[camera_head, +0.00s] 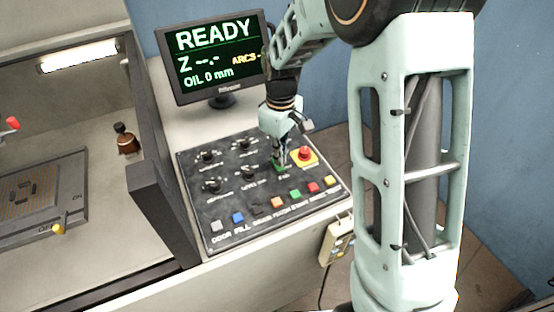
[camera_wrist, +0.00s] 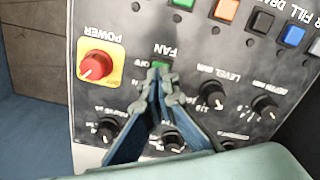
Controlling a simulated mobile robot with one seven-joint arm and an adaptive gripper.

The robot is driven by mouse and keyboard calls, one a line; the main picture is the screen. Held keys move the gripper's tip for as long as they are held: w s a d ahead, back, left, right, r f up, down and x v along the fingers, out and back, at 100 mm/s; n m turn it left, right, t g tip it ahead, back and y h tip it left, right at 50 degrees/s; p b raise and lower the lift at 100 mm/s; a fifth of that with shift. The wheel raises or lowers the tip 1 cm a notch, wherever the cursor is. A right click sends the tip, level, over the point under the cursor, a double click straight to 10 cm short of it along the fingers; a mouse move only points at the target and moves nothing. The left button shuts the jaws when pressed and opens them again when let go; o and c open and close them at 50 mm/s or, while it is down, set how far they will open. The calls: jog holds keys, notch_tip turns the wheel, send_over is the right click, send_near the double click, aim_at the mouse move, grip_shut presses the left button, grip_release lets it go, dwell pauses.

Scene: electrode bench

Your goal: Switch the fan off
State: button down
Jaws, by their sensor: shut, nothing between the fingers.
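The fan switch (camera_wrist: 161,66) is a small green rocker under the label FAN on the dark control panel (camera_wrist: 190,45). It also shows as a bit of green (camera_head: 279,170) below my gripper in the head view. My gripper (camera_wrist: 160,76) is shut and empty, with its fingertips right at the switch and covering part of it. In the head view my gripper (camera_head: 280,160) points down at the panel. I cannot tell whether the fingertips touch the switch, or which way the rocker is tilted.
The red POWER knob (camera_wrist: 95,67) on a yellow plate sits close beside the switch. The LEVEL knob (camera_wrist: 212,94) and other black knobs are near. Coloured buttons (camera_head: 295,194) line the panel's front edge. A monitor (camera_head: 218,60) reading READY stands behind; a pendant (camera_head: 338,242) hangs in front.

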jog(key=shift+r+p, duration=1.65)
jog(key=shift+r, duration=1)
jog(key=shift+d, duration=0.1)
